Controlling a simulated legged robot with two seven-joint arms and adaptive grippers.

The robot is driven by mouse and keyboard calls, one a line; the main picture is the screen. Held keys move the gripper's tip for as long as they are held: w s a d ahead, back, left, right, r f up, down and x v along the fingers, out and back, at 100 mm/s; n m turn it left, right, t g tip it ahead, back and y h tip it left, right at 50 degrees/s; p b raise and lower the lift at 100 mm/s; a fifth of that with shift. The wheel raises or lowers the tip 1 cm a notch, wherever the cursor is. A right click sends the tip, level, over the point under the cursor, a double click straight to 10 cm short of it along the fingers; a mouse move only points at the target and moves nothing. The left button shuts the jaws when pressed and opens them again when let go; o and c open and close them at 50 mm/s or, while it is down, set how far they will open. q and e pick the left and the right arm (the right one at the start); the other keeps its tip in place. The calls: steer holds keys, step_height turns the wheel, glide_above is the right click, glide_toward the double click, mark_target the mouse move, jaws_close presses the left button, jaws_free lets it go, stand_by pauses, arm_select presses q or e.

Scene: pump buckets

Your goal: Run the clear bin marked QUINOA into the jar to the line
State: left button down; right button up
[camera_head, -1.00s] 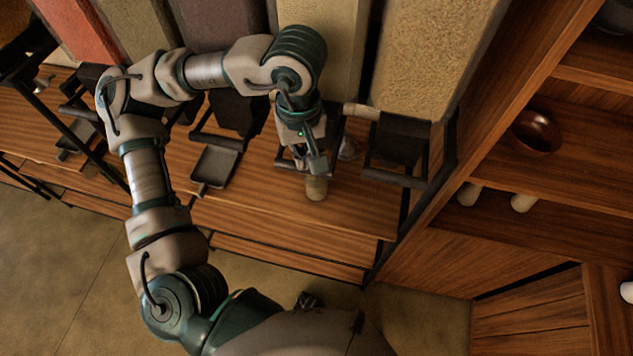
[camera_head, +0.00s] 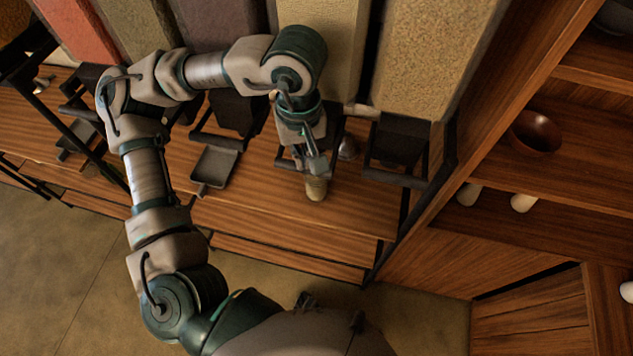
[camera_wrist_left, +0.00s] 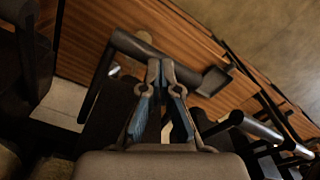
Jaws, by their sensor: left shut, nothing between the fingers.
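A row of tall clear bins stands at the top of the head view. No label can be read, so I cannot tell by marking which is QUINOA. My left gripper (camera_head: 316,166) is in front of a bin with pale beige grain (camera_head: 322,40). Its fingers are shut and empty; in the left wrist view the fingertips (camera_wrist_left: 160,66) are against or just over a dark bar (camera_wrist_left: 190,68) at the dispenser. A small jar (camera_head: 316,190) with beige colour inside stands on the wooden counter just below the gripper, partly hidden by it. Its line and fill level cannot be made out. My right gripper is not seen.
A bin of tan grain (camera_head: 425,60) with a dark spout (camera_head: 398,145) stands to the right. A shelf at right holds a brown bowl (camera_head: 536,132). The counter (camera_head: 355,212) right of the jar is clear.

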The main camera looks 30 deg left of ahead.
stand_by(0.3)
arm_select(q)
steer(key=r+p, duration=0.2)
steer(key=r, duration=0.1)
steer(key=r+p, duration=0.2)
steer(key=r, duration=0.1)
steer(key=shift+s+r+p, duration=0.2)
steer(key=shift+r+p, duration=0.15)
step_height(320, 180, up, 5)
steer(key=p, duration=0.4)
steer(key=shift+f, duration=0.1)
